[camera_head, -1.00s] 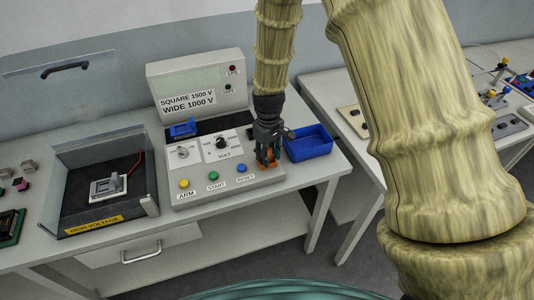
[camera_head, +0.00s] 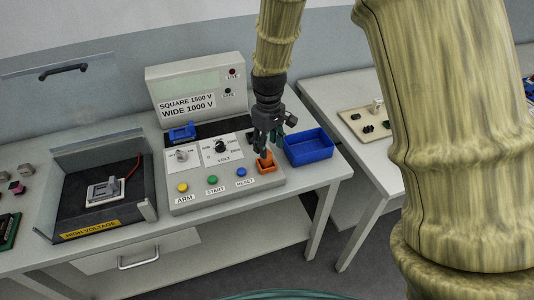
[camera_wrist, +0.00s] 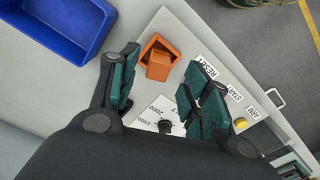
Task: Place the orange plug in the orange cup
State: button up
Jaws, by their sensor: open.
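The orange cup (camera_head: 266,168) sits at the right front corner of the grey test panel, beside the RESET button. The orange plug (camera_wrist: 158,66) stands inside the cup in the wrist view, its top showing between the walls of the orange cup (camera_wrist: 177,47). My gripper (camera_head: 267,148) hangs just above the cup. In the wrist view my gripper (camera_wrist: 155,90) has its two dark green fingers spread wide apart, with nothing between them. The plug's lower part is hidden in the cup.
A blue bin (camera_head: 309,147) stands right of the panel. The panel has knobs, a yellow button (camera_head: 183,188), a green button (camera_head: 212,180) and a blue button (camera_head: 241,172). A high-voltage box (camera_head: 103,190) stands to the left. A second table is at right.

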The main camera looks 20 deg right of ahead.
notch_tip(320, 180, up, 6)
jog(key=b, duration=0.1)
dwell(0.4)
dwell(1.3)
